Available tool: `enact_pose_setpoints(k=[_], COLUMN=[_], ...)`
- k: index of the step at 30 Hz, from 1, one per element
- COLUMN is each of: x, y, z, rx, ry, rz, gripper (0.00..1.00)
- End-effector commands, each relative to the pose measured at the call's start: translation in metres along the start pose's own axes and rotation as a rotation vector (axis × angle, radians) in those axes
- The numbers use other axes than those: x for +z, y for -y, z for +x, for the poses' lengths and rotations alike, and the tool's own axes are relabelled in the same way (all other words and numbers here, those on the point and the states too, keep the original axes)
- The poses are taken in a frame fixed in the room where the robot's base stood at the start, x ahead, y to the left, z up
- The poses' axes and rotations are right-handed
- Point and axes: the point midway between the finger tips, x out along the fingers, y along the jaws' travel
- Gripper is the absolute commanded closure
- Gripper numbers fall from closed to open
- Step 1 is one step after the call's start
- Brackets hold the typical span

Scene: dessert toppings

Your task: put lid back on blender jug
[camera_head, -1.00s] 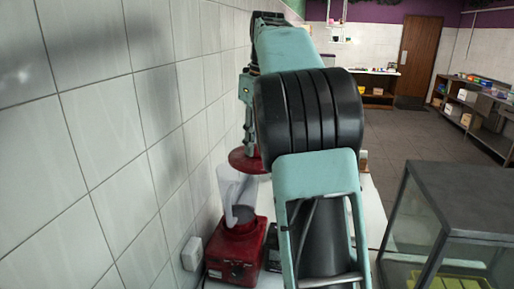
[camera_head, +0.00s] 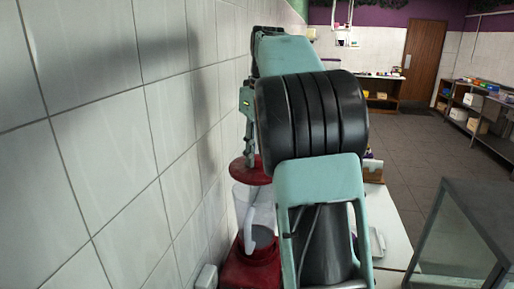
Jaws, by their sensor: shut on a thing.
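The red round lid (camera_head: 246,172) hangs from my gripper (camera_head: 249,158), which is shut on it from above. The clear blender jug (camera_head: 256,216) stands upright below, on the red blender base (camera_head: 248,271) beside the tiled wall. The lid appears just over the jug's open top, roughly level. Its lower edge meets the jug's rim in the picture, but I cannot tell whether they touch. My arm hides the right side of the lid and part of the jug's right side.
The tiled wall (camera_head: 130,130) runs close along the left. A glass case (camera_head: 465,235) stands at the lower right. A box of small items (camera_head: 372,168) sits on the white counter (camera_head: 395,235) behind my arm. Open floor lies beyond.

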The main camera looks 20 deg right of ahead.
Motion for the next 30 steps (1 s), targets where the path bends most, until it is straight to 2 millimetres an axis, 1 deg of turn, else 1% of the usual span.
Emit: enact_pose_setpoints(k=[1, 3, 12, 18, 30], x=[-0.001, -0.002, -0.004, -0.004, -0.005], y=[0.0, 0.0, 0.0, 0.0, 0.0], z=[0.01, 0.017, 0.037, 0.042, 0.042], rx=[0.0, -0.001, 0.0, -0.001, -0.001], ry=[0.001, 0.001, 0.0, 0.001, 0.001], rz=[-0.001, -0.001, 0.0, 0.0, 0.0], gripper=[0.99, 0.99, 0.99, 0.99, 0.99])
